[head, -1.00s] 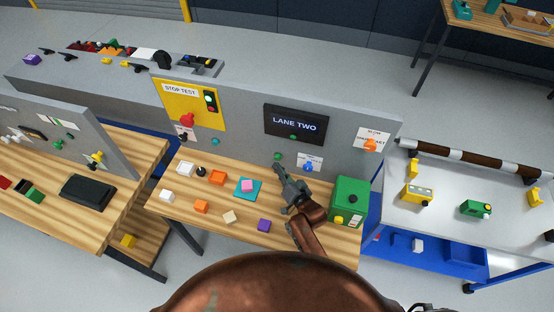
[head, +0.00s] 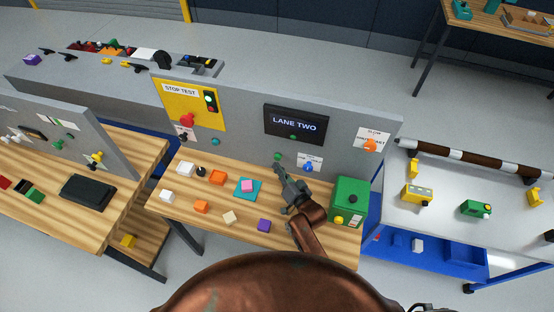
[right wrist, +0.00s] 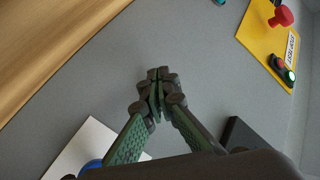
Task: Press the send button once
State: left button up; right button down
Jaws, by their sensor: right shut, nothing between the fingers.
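A grey upright panel (head: 240,130) stands at the back of the wooden table. The label texts are too small to read, so I cannot tell which button is marked send. In the right wrist view the closed fingertips (right wrist: 157,78) are against grey panel; the green button does not show. My left gripper is not in view.
A yellow STOP TEST plate (head: 190,104) with a red knob is on the panel's left. A green box (head: 349,192) stands right of my gripper. Several small blocks and a teal square (head: 242,195) lie on the table (head: 188,218) to the left.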

jog(key=shift+w, duration=0.1)
jog(key=shift+w+d, duration=0.2)
jog(key=shift+w, duration=0.1)
jog(key=shift+w, duration=0.2)
dwell(0.4)
jog(key=shift+s, duration=0.15)
jog(key=shift+s+a+p, duration=0.2)
jog(key=shift+s+p, duration=0.3)
jog(key=shift+p, duration=0.05)
jog(key=s+p, duration=0.1)
jog(key=s, duration=0.1)
jog(key=s+a+p, duration=0.1)
jog(key=s+p, duration=0.1)
jog(key=s, duration=0.1)
jog(key=shift+s+a, duration=0.35)
jog(key=shift+a, duration=0.05)
